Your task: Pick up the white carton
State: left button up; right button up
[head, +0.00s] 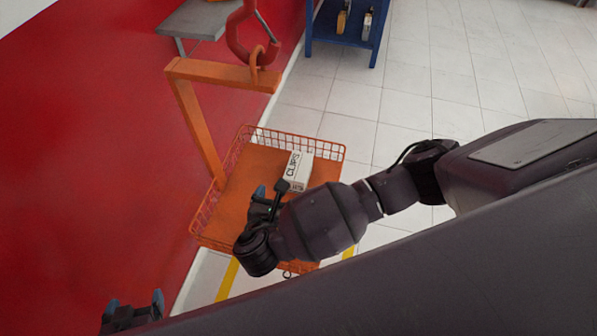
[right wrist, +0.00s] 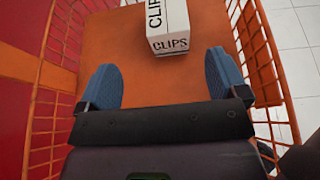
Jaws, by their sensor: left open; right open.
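The white carton (head: 297,171), marked CLIPS in black, rests on the orange floor of a wire-sided basket (head: 243,160). In the right wrist view the carton (right wrist: 168,28) stands at the top, beyond the fingertips. My right gripper (right wrist: 164,82) is open, with blue fingertips apart and only bare orange floor between them. In the head view my right gripper (head: 266,194) is over the basket, just below and left of the carton, partly hidden by its own arm. My left gripper (head: 134,303) is open and empty at the bottom left, away from the basket.
Mesh walls (right wrist: 262,60) flank the gripper. A blue shelf (head: 342,35) with small items and a grey table (head: 200,18) stand farther back. White tiled floor is clear at right.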

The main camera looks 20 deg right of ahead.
aim_at(297, 171)
jog(key=shift+w+d+f, duration=0.15)
jog(key=shift+w+d, duration=0.6)
jog(key=shift+x, duration=1.45)
jog(key=shift+d+r+p+x, duration=0.1)
jog(key=shift+d+p+x, duration=0.05)
jog(key=shift+x, duration=1.1)
jog(key=shift+d+r+p+x, duration=0.15)
jog(key=shift+x, duration=1.15)
jog(key=shift+s, duration=0.1)
jog(key=c, duration=1.2)
